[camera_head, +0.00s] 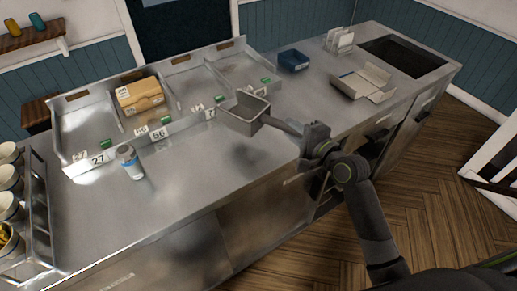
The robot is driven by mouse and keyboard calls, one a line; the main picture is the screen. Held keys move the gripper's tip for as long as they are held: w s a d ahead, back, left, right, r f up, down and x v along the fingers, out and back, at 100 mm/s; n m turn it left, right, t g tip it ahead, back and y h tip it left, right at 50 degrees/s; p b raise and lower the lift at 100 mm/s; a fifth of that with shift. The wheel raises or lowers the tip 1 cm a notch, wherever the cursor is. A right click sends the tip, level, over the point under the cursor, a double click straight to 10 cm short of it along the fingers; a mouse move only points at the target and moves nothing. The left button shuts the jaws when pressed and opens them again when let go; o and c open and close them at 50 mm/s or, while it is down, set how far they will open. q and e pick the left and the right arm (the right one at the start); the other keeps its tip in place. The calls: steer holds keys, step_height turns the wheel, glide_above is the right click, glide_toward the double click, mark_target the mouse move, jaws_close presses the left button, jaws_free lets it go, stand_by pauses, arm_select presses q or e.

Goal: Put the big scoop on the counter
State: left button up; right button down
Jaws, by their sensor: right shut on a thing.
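The big scoop (242,117) is a square grey metal scoop with a straight handle (282,126). My right gripper (308,139) is shut on the end of that handle. The scoop's head points left and is above the steel counter (225,183), with a dark shadow on the surface below it. My left gripper is not in view.
A steel tray rack with numbered compartments (72,131) holds a cardboard box (140,96). A white and blue bottle (130,163) stands at the left. A blue container (293,60) and an open carton (362,84) are at the back right. The counter's front middle is clear.

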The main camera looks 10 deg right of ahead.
steer(key=f, duration=0.4)
steer(key=shift+a, duration=0.25)
step_height(320, 180, down, 4)
steer(key=shift+d+r+b, duration=0.1)
steer(key=shift+r+b, duration=0.15)
steer(key=shift+b, duration=0.4)
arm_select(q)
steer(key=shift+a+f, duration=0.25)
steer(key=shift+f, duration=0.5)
arm_select(e)
steer(key=shift+f, duration=0.25)
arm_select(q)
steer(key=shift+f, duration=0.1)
arm_select(e)
steer(key=shift+f, duration=0.1)
steer(key=c, duration=1.2)
jaws_free()
